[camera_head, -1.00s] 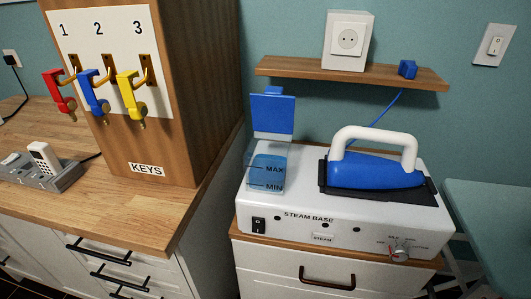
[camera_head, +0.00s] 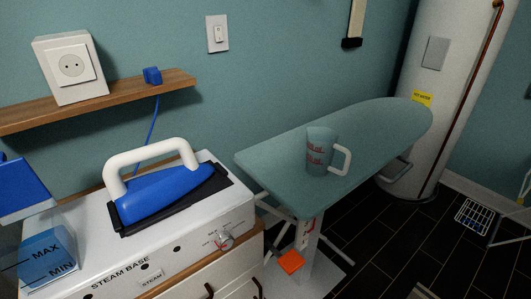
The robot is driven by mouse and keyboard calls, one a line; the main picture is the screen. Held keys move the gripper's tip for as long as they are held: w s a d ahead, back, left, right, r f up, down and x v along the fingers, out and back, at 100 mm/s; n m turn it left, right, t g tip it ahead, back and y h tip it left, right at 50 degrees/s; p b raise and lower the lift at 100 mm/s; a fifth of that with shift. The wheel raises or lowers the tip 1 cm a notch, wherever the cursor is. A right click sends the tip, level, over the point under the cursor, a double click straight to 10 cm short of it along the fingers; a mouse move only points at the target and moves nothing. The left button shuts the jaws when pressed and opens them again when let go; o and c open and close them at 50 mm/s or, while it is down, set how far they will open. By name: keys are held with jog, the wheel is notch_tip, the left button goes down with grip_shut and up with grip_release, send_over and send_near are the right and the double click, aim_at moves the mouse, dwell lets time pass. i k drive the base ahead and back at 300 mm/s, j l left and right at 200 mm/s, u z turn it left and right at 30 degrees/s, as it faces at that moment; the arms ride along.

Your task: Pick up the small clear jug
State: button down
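The small clear jug (camera_head: 320,150) stands upright on the teal ironing board (camera_head: 270,158), right of the middle of the view. It looks see-through and tinted by the board, with red markings on its side and a white handle (camera_head: 342,160) on its right. My gripper is not in view.
The steam base (camera_head: 190,235) with a blue iron (camera_head: 165,192) and a blue water tank (camera_head: 45,262) stands at the left. A wooden shelf (camera_head: 120,105) holds a white socket (camera_head: 72,67). A white cylinder tank (camera_head: 425,90) stands behind the board. Dark floor (camera_head: 390,240) lies in front.

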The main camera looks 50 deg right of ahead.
aim_at(321, 144)
jog(key=l+z, duration=0.1)
jog(key=z, duration=0.9)
jog(key=u, duration=1.4)
jog(key=z, duration=1.4)
jog(key=j, duration=0.45)
jog(key=k+j+z, duration=0.1)
jog(key=j, duration=0.3)
jog(key=k+j+z, duration=0.1)
jog(key=j, duration=0.35)
